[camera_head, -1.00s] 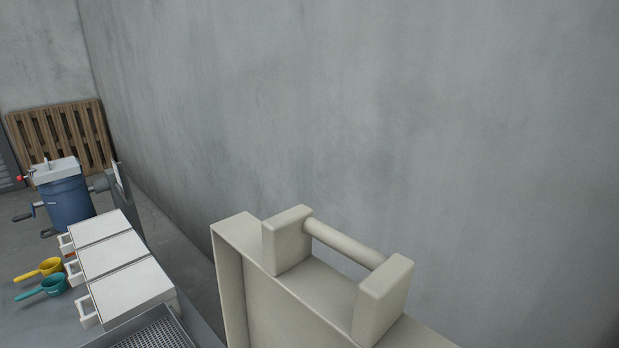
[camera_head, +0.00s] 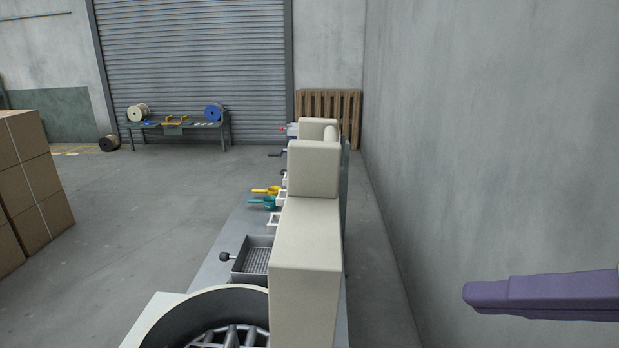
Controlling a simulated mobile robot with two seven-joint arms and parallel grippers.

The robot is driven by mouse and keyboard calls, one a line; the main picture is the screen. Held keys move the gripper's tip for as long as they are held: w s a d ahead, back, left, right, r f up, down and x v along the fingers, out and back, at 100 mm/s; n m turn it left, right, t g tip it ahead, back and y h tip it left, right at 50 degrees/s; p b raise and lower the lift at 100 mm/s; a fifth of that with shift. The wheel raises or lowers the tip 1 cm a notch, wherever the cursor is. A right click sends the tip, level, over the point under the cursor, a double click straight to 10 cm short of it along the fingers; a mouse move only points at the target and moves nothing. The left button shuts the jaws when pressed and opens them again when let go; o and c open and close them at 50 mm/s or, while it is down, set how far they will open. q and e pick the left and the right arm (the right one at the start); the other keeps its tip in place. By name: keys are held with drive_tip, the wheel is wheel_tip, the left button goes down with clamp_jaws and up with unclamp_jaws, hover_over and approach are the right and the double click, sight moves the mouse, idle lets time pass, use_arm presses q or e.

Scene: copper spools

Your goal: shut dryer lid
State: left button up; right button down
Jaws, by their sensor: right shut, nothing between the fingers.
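The dryer lid (camera_head: 305,275) is a thick beige slab that stands upright, open, seen almost edge-on. Its handle (camera_head: 314,168), with block-like ends and a bar, is on the upper part of the lid. The dryer's round drum opening (camera_head: 160,325) lies uncovered at the bottom, left of the lid, with dark metal bars inside. My right gripper (camera_head: 472,294), purple, comes in from the right edge. It is shut and empty, to the right of the lid and apart from it, near the wall. My left gripper is not in view.
A grey bench beyond the dryer holds a metal tray (camera_head: 254,256) and a yellow scoop (camera_head: 266,190) and teal scoop (camera_head: 263,203). A concrete wall (camera_head: 490,150) closes off the right. Stacked cardboard boxes (camera_head: 30,185) stand at left; the floor (camera_head: 150,210) between is open.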

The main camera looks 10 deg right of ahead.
drive_tip(key=w+d+r+m+t+y+b, duration=0.3)
drive_tip(key=r+m+t, duration=0.2)
drive_tip(key=r, duration=0.5)
drive_tip(key=w+a+f+p, duration=0.2)
drive_tip(key=w+a+p, duration=0.5)
drive_tip(key=w+a, duration=0.2)
drive_tip(key=shift+w, duration=0.25)
drive_tip(key=shift+a, duration=0.1)
